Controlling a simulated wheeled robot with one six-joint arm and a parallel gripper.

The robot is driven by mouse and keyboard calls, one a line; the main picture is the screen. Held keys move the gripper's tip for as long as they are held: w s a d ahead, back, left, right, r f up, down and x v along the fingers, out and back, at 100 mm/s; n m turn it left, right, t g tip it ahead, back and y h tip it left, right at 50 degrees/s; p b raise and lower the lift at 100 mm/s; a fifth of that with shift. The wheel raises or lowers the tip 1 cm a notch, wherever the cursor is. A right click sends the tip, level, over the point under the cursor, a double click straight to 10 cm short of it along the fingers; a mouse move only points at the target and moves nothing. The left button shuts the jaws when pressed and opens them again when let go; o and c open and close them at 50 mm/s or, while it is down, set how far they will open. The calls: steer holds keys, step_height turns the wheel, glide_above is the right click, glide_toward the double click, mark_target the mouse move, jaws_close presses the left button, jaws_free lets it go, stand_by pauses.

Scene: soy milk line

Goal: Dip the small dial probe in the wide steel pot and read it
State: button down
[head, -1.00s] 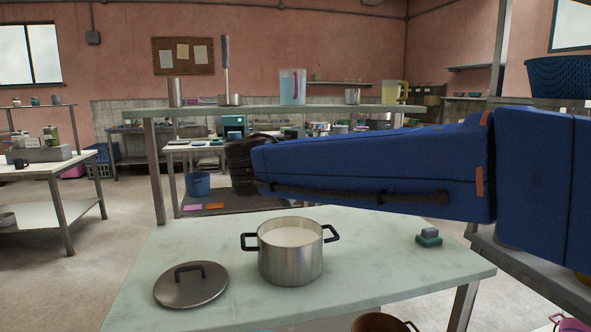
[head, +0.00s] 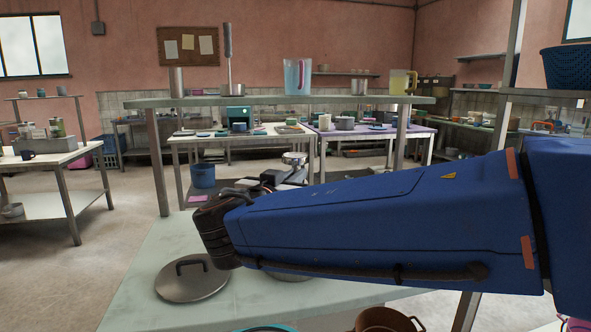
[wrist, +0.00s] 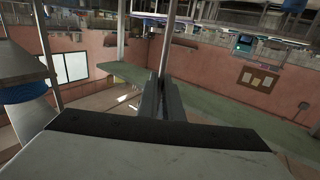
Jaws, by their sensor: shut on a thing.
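My gripper (head: 290,177) is beyond the far end of my blue arm, above the near table. It is shut, and a small round silvery thing, seemingly the dial probe (head: 294,158), shows at its fingers. In the wrist view the closed fingers (wrist: 170,88) are seen with a thin rod in line beyond them; I cannot tell if it is the probe's stem. The wide steel pot (head: 289,277) is almost wholly hidden behind my arm; only a sliver of its wall shows. Its contents are out of sight.
A steel lid (head: 209,287) lies left of the pot on the pale table (head: 150,305). A raised shelf (head: 270,100) behind carries a jug (head: 297,76), a yellow pitcher (head: 402,82) and steel vessels. A brown pot (head: 383,320) shows below the table's front edge.

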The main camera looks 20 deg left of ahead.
mark_target(290, 162)
steer(key=shift+f, duration=4.3)
stand_by(1.9)
steer(key=shift+r, duration=6.25)
